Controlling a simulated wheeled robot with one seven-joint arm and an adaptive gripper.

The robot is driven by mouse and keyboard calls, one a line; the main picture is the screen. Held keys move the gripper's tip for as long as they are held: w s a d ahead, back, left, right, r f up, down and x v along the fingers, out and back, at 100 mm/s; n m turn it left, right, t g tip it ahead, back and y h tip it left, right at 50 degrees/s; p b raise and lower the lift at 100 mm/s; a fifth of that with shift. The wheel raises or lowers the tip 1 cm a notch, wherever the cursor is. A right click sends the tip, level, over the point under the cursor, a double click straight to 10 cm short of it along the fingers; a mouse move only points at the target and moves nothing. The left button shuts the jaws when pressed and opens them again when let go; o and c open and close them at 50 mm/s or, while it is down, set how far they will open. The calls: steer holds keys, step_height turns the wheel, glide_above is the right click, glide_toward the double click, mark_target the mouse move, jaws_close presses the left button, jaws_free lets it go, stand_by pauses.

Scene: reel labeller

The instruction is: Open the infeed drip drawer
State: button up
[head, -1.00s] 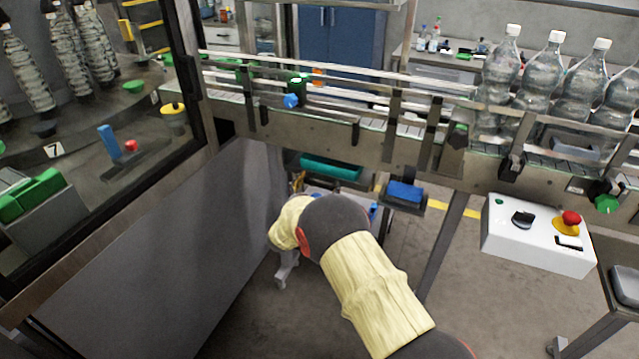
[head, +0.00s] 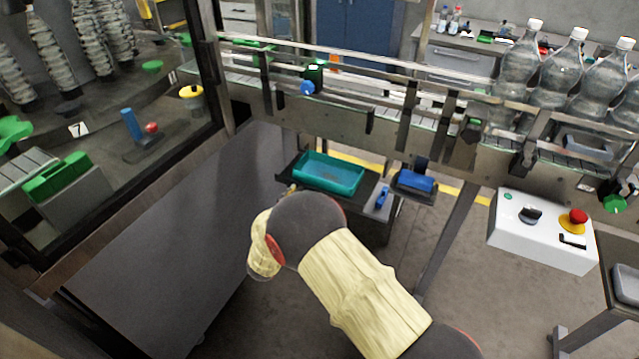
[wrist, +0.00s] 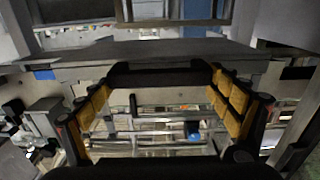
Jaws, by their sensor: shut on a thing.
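The infeed drip drawer (head: 364,197) is a dark, shallow drawer below the conveyor in the head view. It stands out from under the conveyor, with a teal tray (head: 330,173) and a small blue item (head: 382,197) on top. My arm covers its near left part in the head view. My gripper (wrist: 160,76) shows in the wrist view, its yellow-padded fingers closed on a dark bar (wrist: 160,72), which looks like the drawer's handle. In the head view the gripper is almost wholly hidden behind my wrist.
A conveyor (head: 350,120) with clear bottles (head: 560,70) runs above the drawer. A blue item on a small bracket (head: 416,182) and a white control box (head: 543,232) are to the right. A large grey panel (head: 170,250) stands left.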

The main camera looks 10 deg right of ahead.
steer(key=shift+p+v, duration=0.3)
steer(key=shift+v, duration=1.5)
steer(key=o, duration=1.5)
steer(key=shift+c, duration=0.2)
steer(key=v, duration=1.2)
